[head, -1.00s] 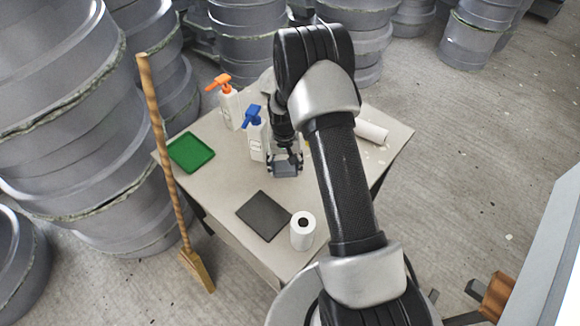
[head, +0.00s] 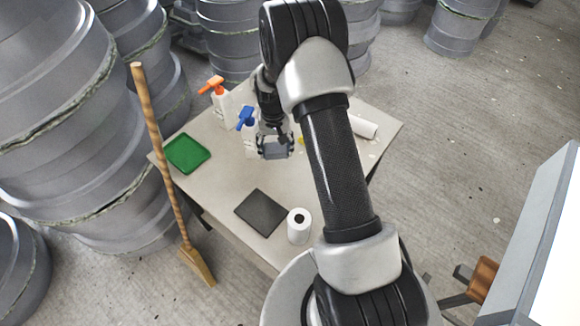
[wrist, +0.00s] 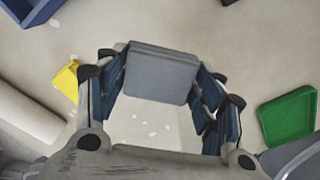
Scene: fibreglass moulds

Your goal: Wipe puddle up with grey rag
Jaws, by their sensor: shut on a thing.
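My gripper (head: 275,148) is over the table, in front of the blue-topped bottle. It is shut on a grey, flat, folded block, which I take as the grey rag (wrist: 160,75); it also shows in the head view (head: 277,153). In the wrist view the rag sits between the blue-padded fingers. Whether it touches the table cannot be told. A pale patch of tabletop with small white flecks shows between the fingers. I cannot make out a clear puddle edge; part of the surface is hidden by the rag and my arm.
On the table (head: 215,190) are a green tray (head: 187,153), an orange-topped bottle (head: 221,103), a blue-topped bottle (head: 247,120), a dark mat (head: 260,212), a paper roll (head: 299,226), a white roll (head: 364,127) and a yellow item (wrist: 66,80). A broom (head: 163,165) leans at left.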

